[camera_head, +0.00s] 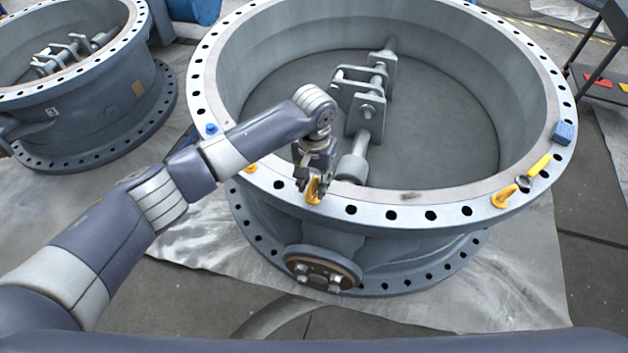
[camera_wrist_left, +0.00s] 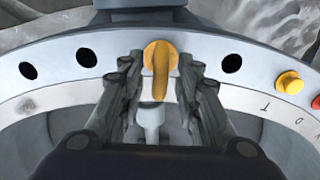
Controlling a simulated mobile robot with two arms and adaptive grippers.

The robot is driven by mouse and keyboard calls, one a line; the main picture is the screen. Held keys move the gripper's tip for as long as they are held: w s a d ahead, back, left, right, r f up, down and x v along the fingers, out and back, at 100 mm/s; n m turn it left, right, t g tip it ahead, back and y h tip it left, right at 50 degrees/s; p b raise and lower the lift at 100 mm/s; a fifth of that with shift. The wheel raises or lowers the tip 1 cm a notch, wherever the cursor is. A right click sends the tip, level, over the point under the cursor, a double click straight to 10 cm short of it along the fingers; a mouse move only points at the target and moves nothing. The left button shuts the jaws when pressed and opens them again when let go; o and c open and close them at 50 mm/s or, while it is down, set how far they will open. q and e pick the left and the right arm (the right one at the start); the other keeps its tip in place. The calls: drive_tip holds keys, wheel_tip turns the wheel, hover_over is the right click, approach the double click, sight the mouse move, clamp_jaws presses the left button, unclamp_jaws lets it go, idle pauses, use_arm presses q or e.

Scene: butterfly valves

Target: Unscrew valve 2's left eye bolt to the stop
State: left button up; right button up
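Valve 2 appears to be the large grey ring-shaped valve (camera_head: 300,208) in the middle of the head view. Its left eye bolt (camera_head: 313,190) is yellow and stands on the near rim. My left gripper (camera_head: 314,184) is over this eye bolt, pointing down. In the left wrist view the eye bolt (camera_wrist_left: 160,70) is seen edge-on between the two fingers of the left gripper (camera_wrist_left: 160,85). A gap shows on each side, so the fingers look open. Another yellow eye bolt (camera_head: 504,197) stands on the rim at right. My right gripper is not in view.
On the rim are a yellow cap (camera_head: 250,168), a blue knob (camera_head: 211,129), a blue block (camera_head: 563,132) and a yellow-handled tool (camera_head: 540,165). A second valve (camera_head: 90,105) stands at left. A dark cart (camera_head: 600,70) stands at far right. Bolt holes line the rim.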

use_arm(q)
clamp_jaws()
drive_tip(key=shift+r, duration=0.1)
drive_tip(key=shift+r+p, duration=0.1)
drive_tip(key=shift+p, duration=0.4)
drive_tip(key=n+p, duration=0.3)
drive_tip(key=p, duration=0.2)
drive_tip(key=shift+r+n, duration=0.15)
drive_tip(key=shift+n, duration=0.15)
drive_tip(key=shift+a+n+p, duration=0.1)
drive_tip(key=shift+n+p, duration=0.4)
drive_tip(key=shift+p, duration=0.15)
drive_tip(key=shift+f, duration=0.3)
unclamp_jaws()
